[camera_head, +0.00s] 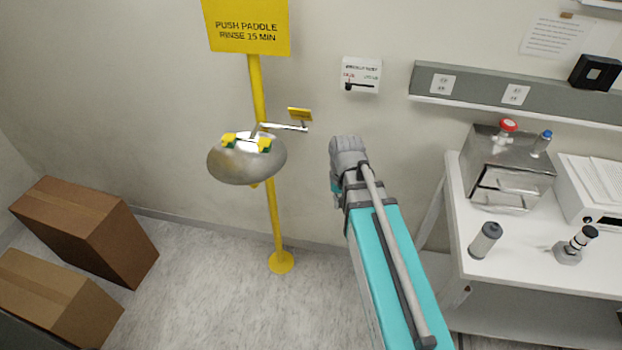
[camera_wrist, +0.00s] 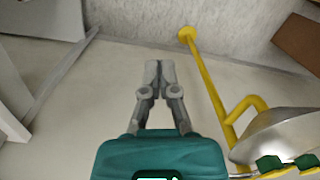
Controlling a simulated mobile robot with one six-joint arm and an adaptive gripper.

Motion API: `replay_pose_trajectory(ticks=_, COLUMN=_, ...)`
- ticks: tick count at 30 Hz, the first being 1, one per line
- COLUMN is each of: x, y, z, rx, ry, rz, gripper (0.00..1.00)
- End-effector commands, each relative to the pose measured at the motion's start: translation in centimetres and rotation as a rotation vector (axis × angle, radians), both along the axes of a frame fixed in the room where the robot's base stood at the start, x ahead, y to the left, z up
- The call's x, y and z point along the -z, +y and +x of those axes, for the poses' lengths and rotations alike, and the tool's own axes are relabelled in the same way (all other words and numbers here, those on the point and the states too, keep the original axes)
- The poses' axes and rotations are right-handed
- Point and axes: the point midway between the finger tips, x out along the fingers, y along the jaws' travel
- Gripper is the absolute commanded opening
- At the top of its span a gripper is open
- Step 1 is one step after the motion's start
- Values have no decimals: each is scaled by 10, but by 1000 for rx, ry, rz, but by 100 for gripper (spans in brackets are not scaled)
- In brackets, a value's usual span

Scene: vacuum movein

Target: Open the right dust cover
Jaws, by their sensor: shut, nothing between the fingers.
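The eyewash bowl (camera_head: 247,167) is a shiny metal bowl on a yellow pole. Two green-and-yellow dust covers sit on it: the right dust cover (camera_head: 265,145) and the left dust cover (camera_head: 229,140). Both look closed, but they are small. In the wrist view the bowl (camera_wrist: 288,132) is at the lower right, with two green covers at the bottom edge, partly cut off. My gripper (camera_wrist: 153,65) is shut and empty, fingertips together, pointing toward the floor and wall. It is apart from the bowl, to its right in the head view, where its fingers are hidden.
The yellow pole (camera_head: 257,90) carries a sign (camera_head: 246,27), and a paddle arm (camera_head: 285,127) reaches right from the bowl. Cardboard boxes (camera_head: 90,230) stand on the floor at left. A white bench (camera_head: 500,250) with lab items is at right. Floor is clear between.

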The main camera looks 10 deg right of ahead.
Motion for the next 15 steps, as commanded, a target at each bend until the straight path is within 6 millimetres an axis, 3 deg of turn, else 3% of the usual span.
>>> replay_pose_trajectory(ticks=1, x=5, y=-8, z=-19, rx=-10, ry=-18, rz=-9, gripper=0)
replay_pose_trajectory(ticks=6, x=10, y=-24, z=-40, rx=-43, ry=-56, rz=-32, gripper=0)
replay_pose_trajectory(ticks=15, x=10, y=-27, z=-42, rx=-52, ry=-66, rz=-39, gripper=0)
